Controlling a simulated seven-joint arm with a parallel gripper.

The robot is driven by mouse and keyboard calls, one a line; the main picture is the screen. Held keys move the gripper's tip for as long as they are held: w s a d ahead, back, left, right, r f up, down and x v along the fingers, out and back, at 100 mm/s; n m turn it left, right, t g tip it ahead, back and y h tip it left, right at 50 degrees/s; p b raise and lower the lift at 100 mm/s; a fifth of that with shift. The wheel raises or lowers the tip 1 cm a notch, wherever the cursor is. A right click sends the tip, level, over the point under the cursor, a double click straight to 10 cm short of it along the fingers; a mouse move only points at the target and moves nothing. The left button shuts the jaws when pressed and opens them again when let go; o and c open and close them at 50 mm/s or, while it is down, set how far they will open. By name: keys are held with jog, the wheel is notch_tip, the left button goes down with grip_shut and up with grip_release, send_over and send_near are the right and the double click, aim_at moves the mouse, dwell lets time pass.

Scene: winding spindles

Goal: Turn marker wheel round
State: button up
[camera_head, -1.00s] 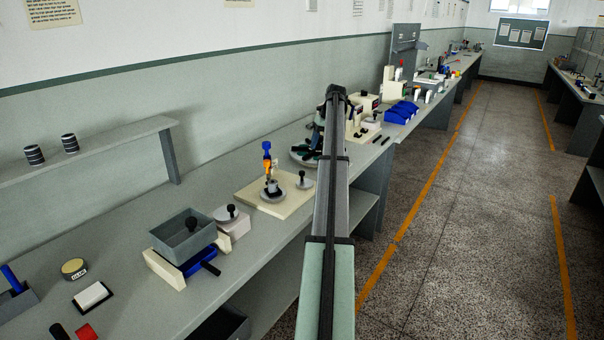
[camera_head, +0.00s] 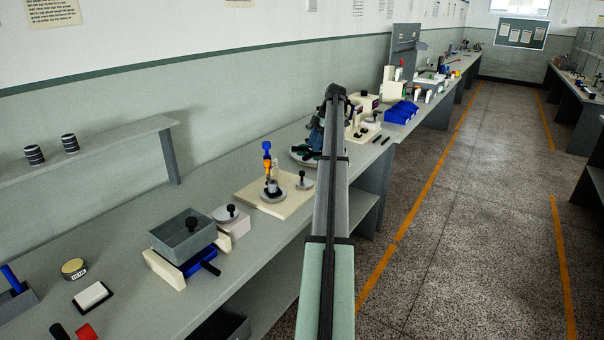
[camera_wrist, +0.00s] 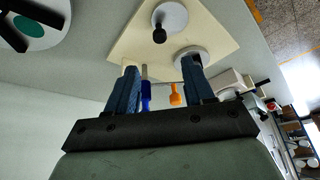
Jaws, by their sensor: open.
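No wheel is labelled as the marker wheel, so I cannot tell which one it is. A large pale disc (camera_wrist: 38,22) with black spokes and a green centre is cut off at the wrist view's upper left; in the head view (camera_head: 299,153) my arm partly hides it. A cream board (camera_head: 246,197) bears a grey round plate (camera_head: 264,199) and a smaller grey disc with a black knob (camera_head: 304,180). A blue piece (camera_head: 267,147) and an orange piece (camera_head: 267,165) stand upright there. My gripper (camera_wrist: 160,72) is open, its fingers apart and nothing gripped.
Beyond my arm are blue bins (camera_head: 402,112). A wall shelf (camera_head: 100,150) overhangs the bench at left. Bare bench lies before the wall.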

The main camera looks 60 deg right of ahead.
aim_at(302, 171)
jog(key=x, duration=1.3)
jog(key=shift+f, duration=0.3)
jog(key=shift+c, duration=0.5)
grip_shut()
